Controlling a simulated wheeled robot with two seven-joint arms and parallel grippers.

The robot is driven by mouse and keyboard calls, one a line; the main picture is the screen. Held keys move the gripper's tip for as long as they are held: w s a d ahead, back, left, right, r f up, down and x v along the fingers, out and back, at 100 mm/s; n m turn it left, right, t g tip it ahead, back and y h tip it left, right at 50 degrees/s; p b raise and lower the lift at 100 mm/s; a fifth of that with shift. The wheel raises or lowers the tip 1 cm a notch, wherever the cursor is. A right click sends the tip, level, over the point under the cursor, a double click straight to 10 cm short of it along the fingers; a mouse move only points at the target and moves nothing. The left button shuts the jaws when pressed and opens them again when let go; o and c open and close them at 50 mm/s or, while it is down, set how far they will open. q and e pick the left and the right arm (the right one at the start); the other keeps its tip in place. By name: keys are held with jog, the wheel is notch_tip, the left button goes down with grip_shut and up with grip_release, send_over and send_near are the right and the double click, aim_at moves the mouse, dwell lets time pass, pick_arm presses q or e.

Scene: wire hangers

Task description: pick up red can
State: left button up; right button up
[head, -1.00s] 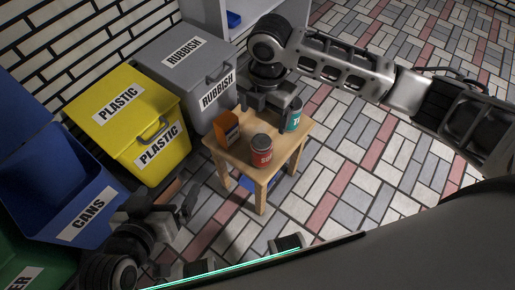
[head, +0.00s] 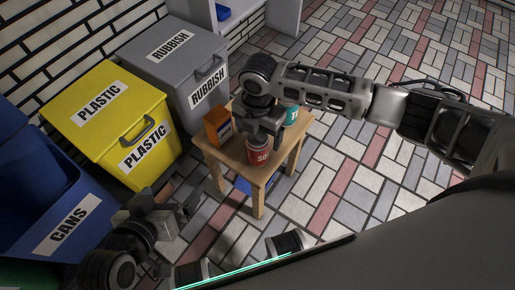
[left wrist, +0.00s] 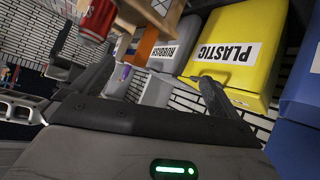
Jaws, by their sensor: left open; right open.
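The red can (head: 258,151), with a white label, stands on the small wooden table (head: 233,153) near its front edge. In the left wrist view the red can (left wrist: 98,18) shows at the top left. My right gripper (head: 262,130) is open right above the red can, hiding part of its top; I cannot tell whether the fingers touch it. My left gripper (head: 178,207) is open and empty, low to the left of the table. In the left wrist view the left gripper's fingers (left wrist: 150,88) are spread apart with nothing between them.
An orange box (head: 217,126) and a teal can (head: 291,115) share the table. A yellow plastic bin (head: 108,135), a grey rubbish bin (head: 180,75) and a blue cans bin (head: 40,215) stand to the left. The tiled floor on the right is clear.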

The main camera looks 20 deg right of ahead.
jog(key=f, duration=0.1)
jog(key=f+b, duration=0.1)
jog(key=f, duration=0.1)
jog(key=f+b, duration=0.1)
jog(key=shift+s+a+f, duration=0.25)
jog(key=shift+f, duration=0.3)
pick_arm(q)
jog(key=shift+d+r+t+h, duration=0.35)
jog(key=shift+r+t, duration=0.15)
jog(key=shift+r, duration=0.2)
jog(key=shift+f, duration=0.1)
pick_arm(e)
jog(key=c, duration=1)
pick_arm(q)
jog(key=shift+w, duration=0.1)
